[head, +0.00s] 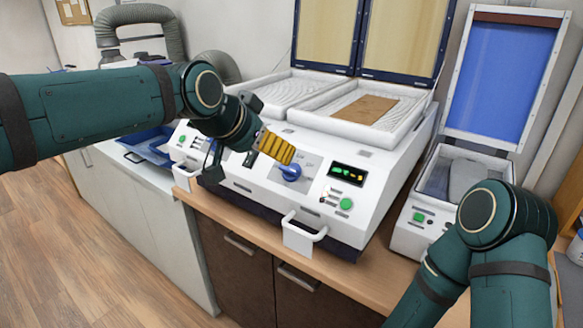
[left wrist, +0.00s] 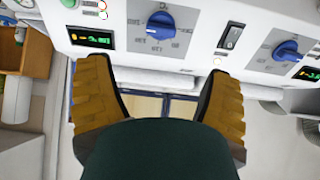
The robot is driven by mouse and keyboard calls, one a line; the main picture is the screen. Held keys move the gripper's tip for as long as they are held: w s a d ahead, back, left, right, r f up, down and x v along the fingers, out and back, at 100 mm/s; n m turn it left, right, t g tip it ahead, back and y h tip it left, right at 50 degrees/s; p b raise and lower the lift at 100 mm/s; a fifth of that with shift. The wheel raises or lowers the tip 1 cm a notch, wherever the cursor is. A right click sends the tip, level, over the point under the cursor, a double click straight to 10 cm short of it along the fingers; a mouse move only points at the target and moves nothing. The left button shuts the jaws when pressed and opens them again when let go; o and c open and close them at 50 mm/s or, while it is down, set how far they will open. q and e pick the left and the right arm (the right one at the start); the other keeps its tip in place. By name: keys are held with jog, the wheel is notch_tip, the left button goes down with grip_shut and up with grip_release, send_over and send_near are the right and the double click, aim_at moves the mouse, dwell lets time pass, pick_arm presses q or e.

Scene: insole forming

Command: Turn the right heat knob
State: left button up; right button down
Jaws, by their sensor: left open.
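The right heat knob (head: 290,172) is blue and sits on the white front panel of the forming machine, left of a lit display (head: 348,174). My left gripper (head: 277,147), with yellow ribbed fingers, is just above and left of this knob in the head view. In the left wrist view the fingers (left wrist: 158,75) are spread wide with nothing between them, and the right knob (left wrist: 160,25) stands beyond their tips, roughly centred. A second blue knob (left wrist: 288,50) shows to its right. My right gripper is out of view; only its arm shows at lower right.
White trays, one holding a brown sheet (head: 366,108), lie on top of the machine under raised lids. A white handle (head: 304,234) sticks out below the panel. A smaller machine with a raised blue lid (head: 502,82) stands to the right.

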aim_at(288, 166)
pick_arm(q)
jog(key=b+x, duration=0.1)
jog(key=x, duration=1)
jog(key=shift+w, duration=0.1)
jog(key=c, duration=1.2)
